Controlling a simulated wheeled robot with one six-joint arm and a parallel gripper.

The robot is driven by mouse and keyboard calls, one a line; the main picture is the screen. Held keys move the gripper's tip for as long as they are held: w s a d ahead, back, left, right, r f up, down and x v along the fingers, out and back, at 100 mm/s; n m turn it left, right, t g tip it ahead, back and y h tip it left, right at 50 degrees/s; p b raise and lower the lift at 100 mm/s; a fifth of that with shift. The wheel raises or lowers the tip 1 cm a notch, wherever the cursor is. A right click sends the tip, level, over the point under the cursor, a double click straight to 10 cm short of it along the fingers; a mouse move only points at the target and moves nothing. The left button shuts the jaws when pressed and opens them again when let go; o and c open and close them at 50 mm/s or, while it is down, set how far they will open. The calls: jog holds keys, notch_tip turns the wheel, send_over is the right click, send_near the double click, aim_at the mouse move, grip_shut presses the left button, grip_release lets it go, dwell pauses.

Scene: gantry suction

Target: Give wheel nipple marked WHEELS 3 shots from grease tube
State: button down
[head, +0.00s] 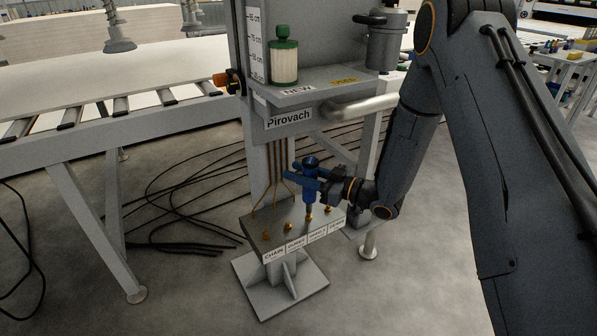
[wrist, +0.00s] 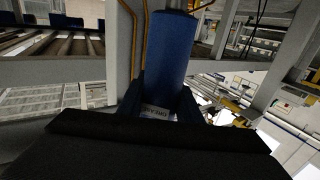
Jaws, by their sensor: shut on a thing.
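My gripper (head: 326,187) is shut on the blue grease tube (head: 310,190), which stands about upright. Its brass tip points down at the third brass nipple from the left on the grey nipple block (head: 256,226). The tip looks at or just above that nipple; I cannot tell whether they touch. The label under the left nipple reads CHAIN (head: 274,256); the others are too small to read surely, so I cannot confirm which is WHEELS. In the wrist view the blue tube (wrist: 170,50) fills the space between the jaws (wrist: 160,103), with a small white label low on it.
Other brass nipples (head: 266,236) sit close beside the tip. Thin brass pipes rise behind the block along the grey post. A shelf above holds a green-capped filter (head: 284,60). A roller conveyor (head: 110,110) stands left. Black cables (head: 185,190) lie on the floor.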

jog(key=shift+f, duration=0.2)
jog(key=shift+r, duration=0.1)
jog(key=shift+r+p, duration=0.5)
jog(key=shift+r, duration=0.05)
jog(key=shift+f, duration=0.55)
dwell(0.8)
jog(key=shift+r, duration=0.5)
jog(key=shift+r+p, duration=0.1)
jog(key=shift+p, duration=0.2)
notch_tip(320, 180, up, 5)
jog(key=p, duration=0.3)
dwell(0.4)
